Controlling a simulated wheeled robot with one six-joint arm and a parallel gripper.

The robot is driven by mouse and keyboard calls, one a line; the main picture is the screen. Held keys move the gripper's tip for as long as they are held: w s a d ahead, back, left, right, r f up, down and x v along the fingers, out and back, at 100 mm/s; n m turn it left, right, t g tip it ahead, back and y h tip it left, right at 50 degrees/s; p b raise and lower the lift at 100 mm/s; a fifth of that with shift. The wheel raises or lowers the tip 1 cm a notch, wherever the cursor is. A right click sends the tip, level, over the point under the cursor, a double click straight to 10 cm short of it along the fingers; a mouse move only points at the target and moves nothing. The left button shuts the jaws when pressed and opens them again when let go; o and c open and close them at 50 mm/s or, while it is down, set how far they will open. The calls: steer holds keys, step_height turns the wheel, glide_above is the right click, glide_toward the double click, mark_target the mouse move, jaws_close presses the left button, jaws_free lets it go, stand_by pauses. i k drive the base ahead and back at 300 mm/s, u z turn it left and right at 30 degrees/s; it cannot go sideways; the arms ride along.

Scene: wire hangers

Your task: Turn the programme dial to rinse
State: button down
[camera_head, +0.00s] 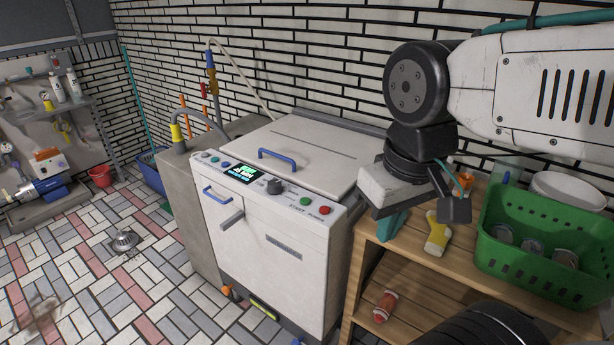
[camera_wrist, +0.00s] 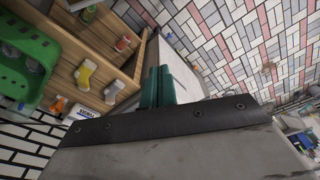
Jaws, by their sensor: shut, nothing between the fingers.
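The programme dial (camera_head: 274,186) is a dark round knob on the sloped front panel of the white machine (camera_head: 272,245). It sits right of a small lit display (camera_head: 243,174), whose text is too small to read. Green and red buttons are to the dial's right. My gripper (camera_head: 390,224) is right of the machine, above the wooden shelf unit, well apart from the dial. Its teal fingers (camera_wrist: 158,86) are shut together and empty in the wrist view. The dial is not visible in the wrist view.
The wooden shelf unit (camera_head: 421,270) stands right of the machine. A blue handle (camera_head: 277,153) rises from the machine's lid. Tiled floor lies open at left.

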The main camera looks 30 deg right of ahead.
mark_target(274, 187)
steer(key=k, duration=0.6)
steer(key=u, duration=0.5)
steer(key=i, duration=1.1)
steer(key=z, duration=0.75)
